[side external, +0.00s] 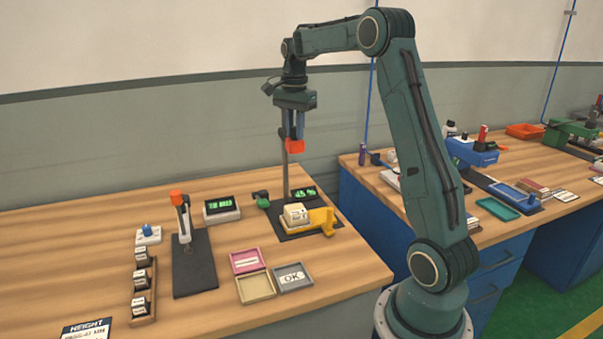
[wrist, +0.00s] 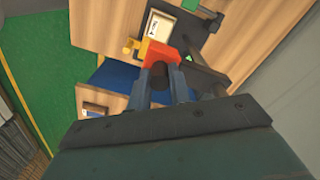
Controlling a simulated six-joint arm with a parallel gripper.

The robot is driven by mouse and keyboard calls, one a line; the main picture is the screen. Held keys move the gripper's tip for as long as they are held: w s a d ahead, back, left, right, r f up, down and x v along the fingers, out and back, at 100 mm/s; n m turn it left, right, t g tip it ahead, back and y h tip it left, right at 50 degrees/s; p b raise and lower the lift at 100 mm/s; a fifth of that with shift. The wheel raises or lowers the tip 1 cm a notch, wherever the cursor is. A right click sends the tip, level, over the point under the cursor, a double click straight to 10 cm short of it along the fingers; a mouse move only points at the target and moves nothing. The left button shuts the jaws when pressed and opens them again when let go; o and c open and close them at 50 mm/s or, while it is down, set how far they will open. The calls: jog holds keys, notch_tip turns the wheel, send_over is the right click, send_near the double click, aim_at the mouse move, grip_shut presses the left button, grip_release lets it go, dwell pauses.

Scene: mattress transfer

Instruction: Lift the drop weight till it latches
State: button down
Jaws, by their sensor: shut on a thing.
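The red-orange drop weight (side external: 294,146) hangs high beside the upright post (side external: 287,175) of the drop stand. My gripper (side external: 293,136) points down from above and is shut on the weight. In the wrist view my gripper (wrist: 166,80) has its fingers around a dark round part, with the red-orange weight (wrist: 164,56) just beyond. The stand's dark base (side external: 290,236) carries a pale block (side external: 295,211) beside a yellow holder (side external: 321,219), well below the weight. A green part (side external: 262,199) sits at the post's left. I cannot tell whether any latch is engaged.
A second stand with an orange-topped lever (side external: 178,203) is to the left. Pink (side external: 235,269), tan (side external: 256,298) and grey "OK" (side external: 293,289) trays lie in front. A rack of small blocks (side external: 153,302) is further left. Displays sit behind. Air around the weight looks clear.

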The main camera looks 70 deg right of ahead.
jog(key=shift+r, duration=1.4)
jog(key=c, duration=1.5)
grip_release()
jog(key=shift+o, duration=1)
jog(key=shift+f, duration=0.15)
notch_tip(320, 180, up, 14)
jog(key=shift+a+f, duration=0.1)
